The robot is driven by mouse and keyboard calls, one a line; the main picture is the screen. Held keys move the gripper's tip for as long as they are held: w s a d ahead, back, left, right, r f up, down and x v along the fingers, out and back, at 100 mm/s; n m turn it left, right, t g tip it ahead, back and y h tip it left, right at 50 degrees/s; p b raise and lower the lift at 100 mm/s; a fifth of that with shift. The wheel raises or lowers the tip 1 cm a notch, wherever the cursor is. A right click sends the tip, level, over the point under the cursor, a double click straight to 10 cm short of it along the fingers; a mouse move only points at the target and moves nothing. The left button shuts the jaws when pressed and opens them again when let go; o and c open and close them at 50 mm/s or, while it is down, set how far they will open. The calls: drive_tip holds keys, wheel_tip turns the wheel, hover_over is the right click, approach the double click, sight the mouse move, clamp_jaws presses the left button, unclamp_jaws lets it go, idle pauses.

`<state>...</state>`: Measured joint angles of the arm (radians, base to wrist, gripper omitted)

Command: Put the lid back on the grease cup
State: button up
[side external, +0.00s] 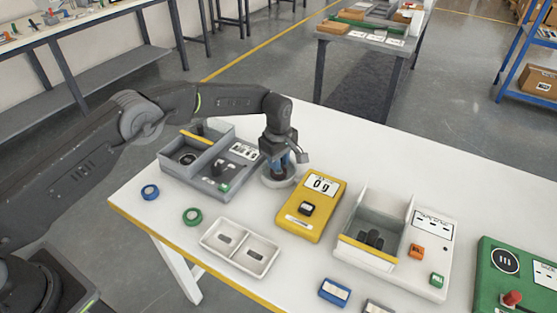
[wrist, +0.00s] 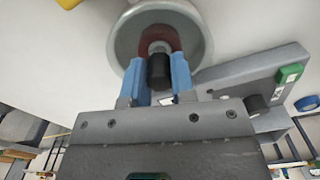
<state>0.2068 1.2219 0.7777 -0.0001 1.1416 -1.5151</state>
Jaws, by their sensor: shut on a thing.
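The grease cup (side external: 276,183) is a round, pale grey dish on the white table, left of the yellow scale. The wrist view shows its wide rim (wrist: 125,42) and a reddish-brown middle. My gripper (side external: 284,164) is right over the cup, pointing down. In the wrist view its two blue fingers (wrist: 160,82) are shut on a black knob, which seems to belong to the lid (wrist: 158,70). The lid is over the middle of the cup. The fingers hide much of it, and I cannot tell whether it touches the cup.
A grey divided station (side external: 190,176) stands close on the left. A white two-part tray (side external: 240,248), blue tape (side external: 150,192) and green tape (side external: 192,216) lie nearer the front. A grey bin station (side external: 425,255) is further right.

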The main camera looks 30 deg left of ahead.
drive_tip(key=o, duration=1.5)
drive_tip(key=shift+c, duration=0.2)
drive_tip(key=shift+r, duration=0.1)
drive_tip(key=shift+r, duration=3.45)
clamp_jaws()
drive_tip(key=shift+f, duration=0.15)
drive_tip(key=shift+f, duration=0.75)
drive_tip(key=shift+f, duration=0.35)
